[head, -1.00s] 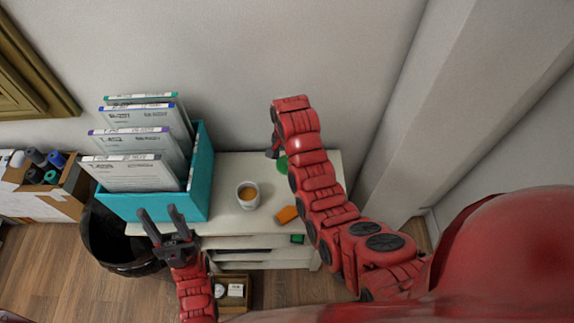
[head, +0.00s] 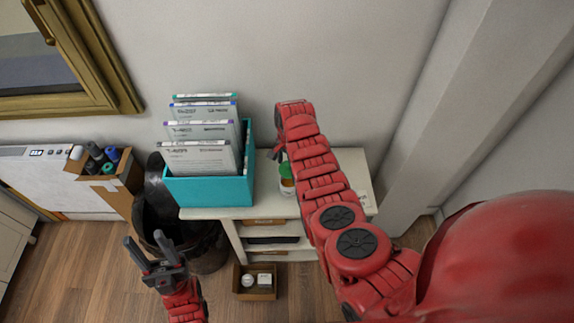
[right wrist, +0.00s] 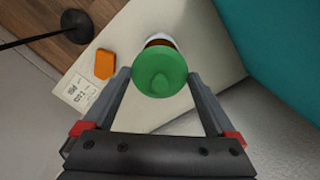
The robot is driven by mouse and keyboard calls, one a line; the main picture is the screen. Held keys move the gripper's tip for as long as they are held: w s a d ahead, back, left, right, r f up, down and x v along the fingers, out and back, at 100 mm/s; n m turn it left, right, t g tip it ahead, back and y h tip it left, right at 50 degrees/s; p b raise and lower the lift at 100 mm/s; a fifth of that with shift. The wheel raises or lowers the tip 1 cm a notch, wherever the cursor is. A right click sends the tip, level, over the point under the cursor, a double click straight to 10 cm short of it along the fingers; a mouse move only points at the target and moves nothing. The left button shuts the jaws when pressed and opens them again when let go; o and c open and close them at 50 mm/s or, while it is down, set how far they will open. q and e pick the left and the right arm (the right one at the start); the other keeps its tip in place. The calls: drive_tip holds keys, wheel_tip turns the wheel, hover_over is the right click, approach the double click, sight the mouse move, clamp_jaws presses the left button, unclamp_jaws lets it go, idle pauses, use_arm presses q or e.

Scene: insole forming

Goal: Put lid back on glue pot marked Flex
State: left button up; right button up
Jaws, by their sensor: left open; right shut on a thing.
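My right gripper (right wrist: 159,82) is shut on a green lid (right wrist: 160,72), which shows between its two fingers. A white pot with a brown strip at its top (right wrist: 161,39) shows just past the lid's far edge; the lid hides most of it. In the head view the green lid (head: 285,171) is over the pot (head: 286,189) on the white shelf unit, partly behind my right arm. I cannot tell whether lid and pot touch. No Flex marking is legible. My left gripper (head: 147,243) is open and empty, in front of the black bin.
A teal box of folders (head: 212,192) stands left of the pot on the white shelf unit (head: 264,205). An orange block (right wrist: 104,64) and a printed label (right wrist: 74,97) are near the pot. A black bin (head: 205,250) and small wooden tray (head: 254,294) are on the floor.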

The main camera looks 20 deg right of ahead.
drive_tip(key=shift+s+a+f+b, duration=0.1)
drive_tip(key=shift+f+b, duration=0.45)
drive_tip(key=shift+f, duration=0.3)
wheel_tip(320, 180, down, 4)
drive_tip(key=b, duration=0.3)
drive_tip(key=shift+f, duration=0.2)
idle(1.4)
drive_tip(key=o, duration=1)
